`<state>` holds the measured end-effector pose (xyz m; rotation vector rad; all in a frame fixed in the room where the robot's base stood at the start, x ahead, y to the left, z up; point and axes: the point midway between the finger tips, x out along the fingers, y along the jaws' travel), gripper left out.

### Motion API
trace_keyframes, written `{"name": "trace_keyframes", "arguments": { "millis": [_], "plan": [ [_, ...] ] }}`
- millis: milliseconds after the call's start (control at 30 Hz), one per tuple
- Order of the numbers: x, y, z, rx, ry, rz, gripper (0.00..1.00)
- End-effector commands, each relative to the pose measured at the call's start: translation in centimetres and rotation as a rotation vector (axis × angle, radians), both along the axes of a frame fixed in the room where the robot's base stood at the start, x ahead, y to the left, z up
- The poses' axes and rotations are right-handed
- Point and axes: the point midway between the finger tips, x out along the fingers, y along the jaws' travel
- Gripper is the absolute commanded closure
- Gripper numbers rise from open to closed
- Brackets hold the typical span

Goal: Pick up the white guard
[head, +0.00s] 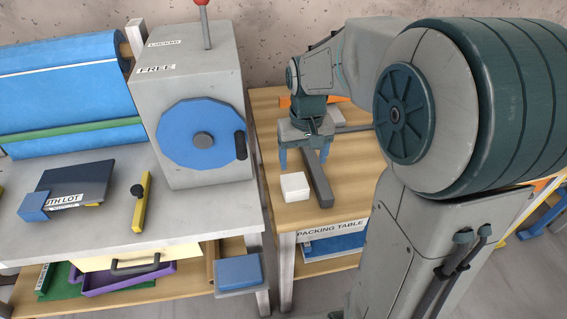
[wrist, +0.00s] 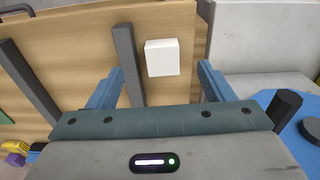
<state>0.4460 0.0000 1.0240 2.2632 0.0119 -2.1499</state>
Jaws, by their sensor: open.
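The white guard (head: 295,186) looks like a small white block and lies on the wooden packing table (head: 350,200), near its left front edge. In the wrist view the white guard (wrist: 162,58) shows between and just beyond the two blue fingertips. My gripper (head: 303,157) is open and empty, with its fingers pointing down, behind the guard in the head view. The gripper also shows in the wrist view (wrist: 161,74). A gap is visible between the fingers and the guard. The gripper's exact height above the table is hard to tell.
A dark grey bar (head: 318,180) lies close beside the guard, and it runs between my fingers in the wrist view (wrist: 126,62). Another dark bar (wrist: 30,80) lies farther left there. A grey machine with a blue handwheel (head: 201,134) stands left of the packing table.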

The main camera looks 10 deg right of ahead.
Motion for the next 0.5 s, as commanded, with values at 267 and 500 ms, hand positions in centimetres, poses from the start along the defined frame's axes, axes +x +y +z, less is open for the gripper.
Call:
{"name": "trace_keyframes", "arguments": {
  "millis": [267,500],
  "plan": [
    [3.7,-0.1,-3.0,0.008,0.05,0.002,0.25],
    [3.7,-0.2,-6.7,0.008,0.059,0.002,0.25]
  ]
}}
